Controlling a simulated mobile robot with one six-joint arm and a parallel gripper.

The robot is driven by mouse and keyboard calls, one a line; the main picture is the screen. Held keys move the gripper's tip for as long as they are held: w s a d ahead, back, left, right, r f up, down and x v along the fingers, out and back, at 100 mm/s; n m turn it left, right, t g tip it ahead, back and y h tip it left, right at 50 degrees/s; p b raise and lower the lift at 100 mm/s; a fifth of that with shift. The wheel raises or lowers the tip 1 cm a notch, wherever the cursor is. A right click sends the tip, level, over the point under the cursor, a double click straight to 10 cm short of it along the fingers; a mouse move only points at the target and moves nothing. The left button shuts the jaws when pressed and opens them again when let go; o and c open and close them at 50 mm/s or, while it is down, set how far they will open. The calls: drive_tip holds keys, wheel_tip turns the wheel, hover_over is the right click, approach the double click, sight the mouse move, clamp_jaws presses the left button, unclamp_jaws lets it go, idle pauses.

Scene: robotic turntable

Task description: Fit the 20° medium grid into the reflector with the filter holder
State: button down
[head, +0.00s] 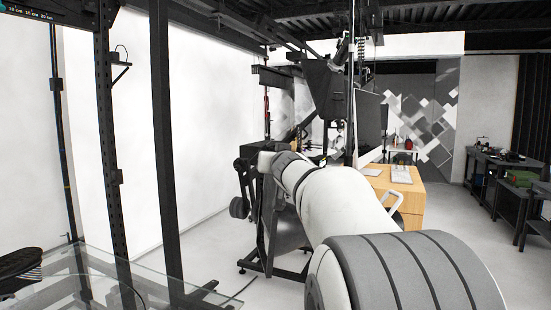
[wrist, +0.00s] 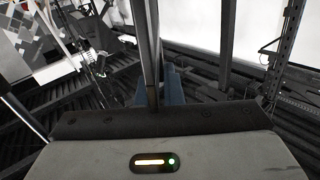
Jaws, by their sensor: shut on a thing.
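In the wrist view my gripper (wrist: 160,88) shows its grey body at the bottom and bluish finger parts above it. It is shut on a thin dark thing (wrist: 150,45) that rises between the fingers, seen nearly edge-on. I cannot tell from its face whether this is the 20° medium grid. In the head view my white and grey arm reaches from the lower right toward the middle, and its far end is hard to make out against dark equipment. I cannot make out the reflector or its filter holder in either view.
A dark stand with equipment (head: 285,255) is beyond my arm. A wooden desk (head: 408,200) stands to its right, and dark benches (head: 495,175) line the far right. Black uprights (head: 163,150) and a glass-topped table (head: 95,275) are on the left. Clear floor lies at right.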

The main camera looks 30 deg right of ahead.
sight(272, 189)
drive_tip(key=shift+w+a+f+b, duration=0.1)
drive_tip(key=shift+a+f+b, duration=0.1)
drive_tip(key=shift+f+b, duration=1.95)
drive_tip(key=shift+a+f+b, duration=0.2)
drive_tip(key=shift+f+b, duration=1.85)
drive_tip(key=shift+f, duration=0.1)
drive_tip(key=c, duration=1.5)
unclamp_jaws()
drive_tip(key=p+v, duration=0.1)
drive_tip(key=v, duration=0.7)
